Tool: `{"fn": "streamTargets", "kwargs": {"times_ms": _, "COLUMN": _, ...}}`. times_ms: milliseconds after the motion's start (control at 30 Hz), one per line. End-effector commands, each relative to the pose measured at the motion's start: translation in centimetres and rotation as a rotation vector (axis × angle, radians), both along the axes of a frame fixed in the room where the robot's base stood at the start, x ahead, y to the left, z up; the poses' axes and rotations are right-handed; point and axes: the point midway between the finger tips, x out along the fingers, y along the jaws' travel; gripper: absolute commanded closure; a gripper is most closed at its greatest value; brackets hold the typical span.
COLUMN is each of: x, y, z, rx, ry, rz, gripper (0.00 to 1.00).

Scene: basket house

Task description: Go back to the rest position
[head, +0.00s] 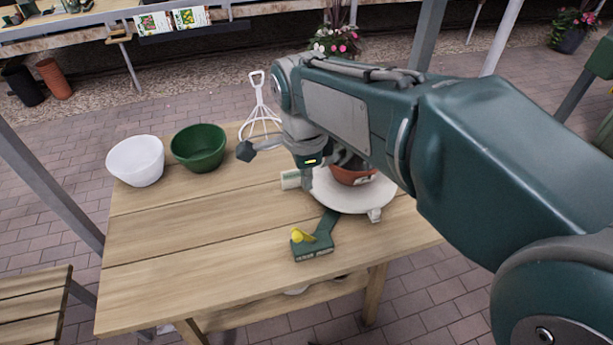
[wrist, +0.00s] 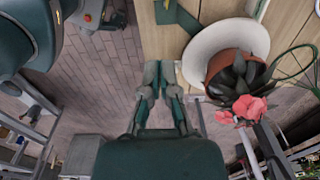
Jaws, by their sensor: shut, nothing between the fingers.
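My gripper (wrist: 166,68) shows in the wrist view with its two fingers close together and nothing between them. In the head view my arm reaches in from the right, over the wooden table, and its end is near the pot. I cannot make out the fingers clearly there. A terracotta pot (head: 352,173) sits on a white round stand (head: 378,203), partly hidden behind my arm. In the wrist view the pot (wrist: 212,68) holds a dark-leaved plant with pink flowers (wrist: 246,108), to the right of my fingers.
The table's front left is clear. A wooden bench (head: 35,300) stands at the lower left.

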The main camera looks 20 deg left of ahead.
Motion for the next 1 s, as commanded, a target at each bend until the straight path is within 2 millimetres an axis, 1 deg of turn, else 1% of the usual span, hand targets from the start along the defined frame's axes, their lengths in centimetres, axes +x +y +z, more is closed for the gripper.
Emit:
{"fn": "streamTargets", "kwargs": {"times_ms": 300, "x": 0.0, "y": -0.2, "z": 0.1, "rx": 0.002, "ry": -0.001, "rz": 0.001, "gripper": 1.0}}
{"fn": "streamTargets", "kwargs": {"times_ms": 367, "x": 0.0, "y": -0.7, "z": 0.3, "rx": 0.006, "ry": -0.005, "rz": 0.012, "gripper": 1.0}}
{"fn": "streamTargets", "kwargs": {"times_ms": 400, "x": 0.1, "y": -1.4, "z": 0.5, "rx": 0.011, "ry": -0.012, "rz": 0.029, "gripper": 1.0}}
{"fn": "streamTargets", "kwargs": {"times_ms": 467, "x": 0.1, "y": -3.0, "z": 1.1, "rx": 0.022, "ry": -0.031, "rz": 0.071, "gripper": 1.0}}
{"fn": "streamTargets", "kwargs": {"times_ms": 567, "x": -0.3, "y": -6.9, "z": 2.1, "rx": 0.039, "ry": -0.075, "rz": 0.179, "gripper": 1.0}}
{"fn": "streamTargets", "kwargs": {"times_ms": 600, "x": -0.5, "y": -8.5, "z": 2.5, "rx": 0.042, "ry": -0.096, "rz": 0.23, "gripper": 1.0}}
{"fn": "streamTargets", "kwargs": {"times_ms": 667, "x": -1.1, "y": -10.7, "z": 3.0, "rx": 0.043, "ry": -0.131, "rz": 0.304, "gripper": 1.0}}
{"fn": "streamTargets", "kwargs": {"times_ms": 700, "x": -1.5, "y": -12.2, "z": 3.2, "rx": 0.039, "ry": -0.153, "rz": 0.354, "gripper": 1.0}}
{"fn": "streamTargets", "kwargs": {"times_ms": 800, "x": -2.8, "y": -15.6, "z": 3.5, "rx": 0.02, "ry": -0.211, "rz": 0.476, "gripper": 1.0}}
{"fn": "streamTargets", "kwargs": {"times_ms": 1000, "x": -6.2, "y": -21.4, "z": 3.3, "rx": -0.071, "ry": -0.321, "rz": 0.721, "gripper": 1.0}}
